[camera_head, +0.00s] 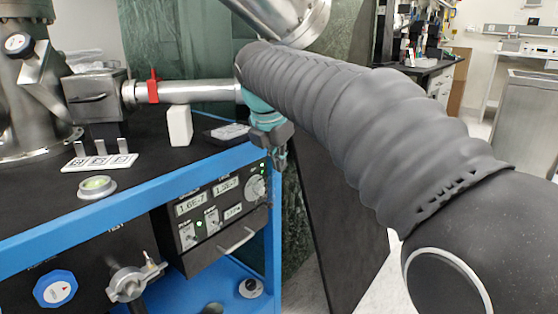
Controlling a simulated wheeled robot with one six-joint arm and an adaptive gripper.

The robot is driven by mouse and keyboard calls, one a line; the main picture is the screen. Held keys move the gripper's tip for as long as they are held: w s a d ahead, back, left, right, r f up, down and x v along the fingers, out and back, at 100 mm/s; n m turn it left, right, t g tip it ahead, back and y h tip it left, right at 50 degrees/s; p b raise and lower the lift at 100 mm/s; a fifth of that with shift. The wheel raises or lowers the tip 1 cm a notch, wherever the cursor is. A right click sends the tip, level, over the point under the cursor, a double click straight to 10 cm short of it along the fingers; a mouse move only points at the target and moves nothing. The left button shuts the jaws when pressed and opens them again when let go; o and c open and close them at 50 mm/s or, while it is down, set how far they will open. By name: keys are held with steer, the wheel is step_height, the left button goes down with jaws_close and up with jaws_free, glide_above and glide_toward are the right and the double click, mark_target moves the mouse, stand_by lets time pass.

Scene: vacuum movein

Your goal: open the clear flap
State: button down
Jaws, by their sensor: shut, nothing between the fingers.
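I cannot make out the clear flap with certainty. The dark control panel (212,255) is set in the blue-framed cart. It carries two lit displays, small switches (212,222) and a round knob (256,187). A see-through cover over the switches cannot be told at this size. My gripper (281,162), grey with a teal part above it, points downward at the cart's right front corner, close to the panel's upper right edge. Its fingers are together and appear empty. My dark, ribbed arm hides much of the view behind it.
The blue cart rail (130,191) runs along the front. On the black top are a metal tube with a red clamp (153,88), a white block (179,126), a marker plate (100,161) and a round level (96,186). A silver handle (237,241) sticks out below the panel.

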steer(key=c, duration=1.1)
jaws_free()
steer(key=v, duration=1.2)
